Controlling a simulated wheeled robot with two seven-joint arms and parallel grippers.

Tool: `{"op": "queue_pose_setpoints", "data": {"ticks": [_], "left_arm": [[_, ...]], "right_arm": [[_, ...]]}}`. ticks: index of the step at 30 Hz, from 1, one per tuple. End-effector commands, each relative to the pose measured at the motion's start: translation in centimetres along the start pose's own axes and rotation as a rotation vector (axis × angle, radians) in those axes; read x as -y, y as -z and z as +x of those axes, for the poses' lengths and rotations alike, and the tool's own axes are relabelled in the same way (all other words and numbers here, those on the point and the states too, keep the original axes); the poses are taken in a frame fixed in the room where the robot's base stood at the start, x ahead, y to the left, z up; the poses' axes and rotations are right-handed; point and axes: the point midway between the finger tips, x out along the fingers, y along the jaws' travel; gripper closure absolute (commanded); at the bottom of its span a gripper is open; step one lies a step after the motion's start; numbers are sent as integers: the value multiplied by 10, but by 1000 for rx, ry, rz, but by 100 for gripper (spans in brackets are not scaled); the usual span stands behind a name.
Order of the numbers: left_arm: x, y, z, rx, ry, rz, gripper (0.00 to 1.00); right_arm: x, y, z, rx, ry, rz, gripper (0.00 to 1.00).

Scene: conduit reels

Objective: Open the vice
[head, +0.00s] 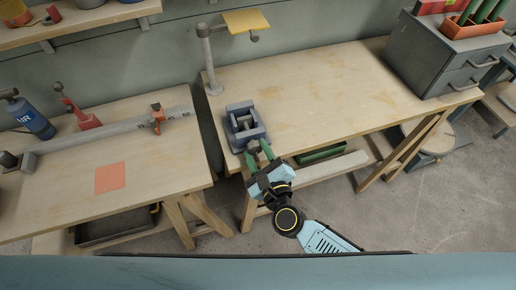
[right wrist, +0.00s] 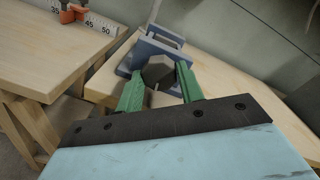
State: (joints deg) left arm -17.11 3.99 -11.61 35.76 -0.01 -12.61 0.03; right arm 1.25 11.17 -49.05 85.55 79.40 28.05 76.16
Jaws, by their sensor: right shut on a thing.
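The blue-grey vice (head: 240,122) stands at the front left corner of the right workbench, and it also shows in the right wrist view (right wrist: 172,42). A dark, many-sided knob (right wrist: 158,71) is at the vice's near side. My right gripper (head: 260,151) reaches in from the front; its green fingers (right wrist: 159,84) are on either side of the knob and shut on it. The gap between the vice jaws is hard to judge. My left gripper is in neither view.
A lamp-like stand with a yellow plate (head: 246,21) rises behind the vice. The left bench holds a ruled rail (head: 110,130) and an orange square (head: 109,178). A grey drawer cabinet (head: 440,60) stands at the right bench's far end. The bench middle is clear.

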Motion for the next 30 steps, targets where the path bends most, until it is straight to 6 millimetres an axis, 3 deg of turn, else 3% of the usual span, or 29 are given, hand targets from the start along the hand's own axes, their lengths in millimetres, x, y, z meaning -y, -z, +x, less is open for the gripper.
{"op": "queue_pose_setpoints", "data": {"ticks": [30], "left_arm": [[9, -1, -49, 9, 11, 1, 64]], "right_arm": [[-1, -3, 0, -65, -10, -963, 85]]}}
